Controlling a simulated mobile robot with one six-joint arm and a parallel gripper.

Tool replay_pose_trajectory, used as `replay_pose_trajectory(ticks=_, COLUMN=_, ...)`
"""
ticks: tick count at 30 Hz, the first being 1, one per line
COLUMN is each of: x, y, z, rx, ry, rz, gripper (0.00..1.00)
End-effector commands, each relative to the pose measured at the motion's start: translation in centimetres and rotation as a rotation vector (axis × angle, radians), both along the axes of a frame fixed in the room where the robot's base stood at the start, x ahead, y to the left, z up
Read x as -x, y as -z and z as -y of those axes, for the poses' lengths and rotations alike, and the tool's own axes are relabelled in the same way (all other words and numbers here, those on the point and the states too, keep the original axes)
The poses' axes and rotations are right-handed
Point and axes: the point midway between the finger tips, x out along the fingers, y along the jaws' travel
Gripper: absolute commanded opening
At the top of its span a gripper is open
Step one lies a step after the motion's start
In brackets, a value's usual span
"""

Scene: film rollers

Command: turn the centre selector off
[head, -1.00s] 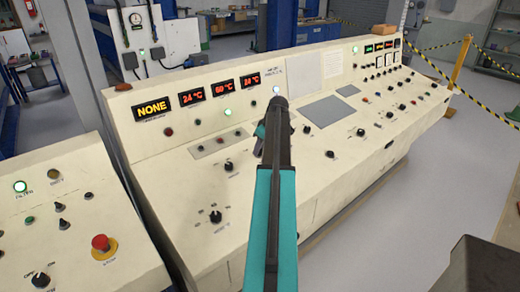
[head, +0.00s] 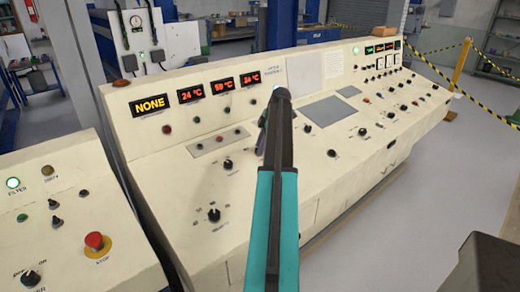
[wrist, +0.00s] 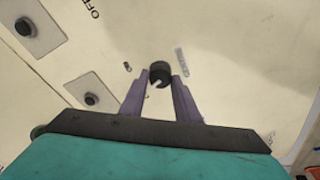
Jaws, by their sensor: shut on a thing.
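My gripper (wrist: 160,82) is shut on a round black knob (wrist: 160,70) in the wrist view, one purple finger on each side. The knob has a pale mark on its near edge. Small markings lie beside it, too blurred to read, so I cannot tell which position it points to. In the head view my arm covers this spot; only a bit of a purple finger shows beside the arm. The cream console (head: 330,185) carries several other black knobs.
In the wrist view two other black knobs (wrist: 26,27) (wrist: 92,99) sit on pale plates to the left, with an OFF label near the top. In the head view a red stop button (head: 94,240) stands on the left console, and red displays (head: 224,85) line the back panel.

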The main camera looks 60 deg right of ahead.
Motion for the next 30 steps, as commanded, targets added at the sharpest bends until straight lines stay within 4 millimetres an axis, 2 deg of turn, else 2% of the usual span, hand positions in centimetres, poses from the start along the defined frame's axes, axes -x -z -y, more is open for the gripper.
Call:
replay_pose_trajectory(ticks=10, x=0.0, y=0.03, z=0.14, rx=0.039, ry=-0.166, rz=-0.013, gripper=0.07)
replay_pose_trajectory(ticks=25, x=0.0, y=-0.07, z=0.17, rx=0.047, ry=-0.193, rz=-0.015, gripper=0.07)
replay_pose_trajectory(ticks=26, x=-0.01, y=-0.07, z=0.16, rx=0.047, ry=-0.193, rz=-0.015, gripper=0.31)
replay_pose_trajectory(ticks=29, x=0.0, y=-0.07, z=0.15, rx=0.046, ry=-0.192, rz=-0.014, gripper=0.47)
replay_pose_trajectory(ticks=30, x=0.0, y=-0.06, z=0.14, rx=0.046, ry=-0.192, rz=-0.014, gripper=0.48)
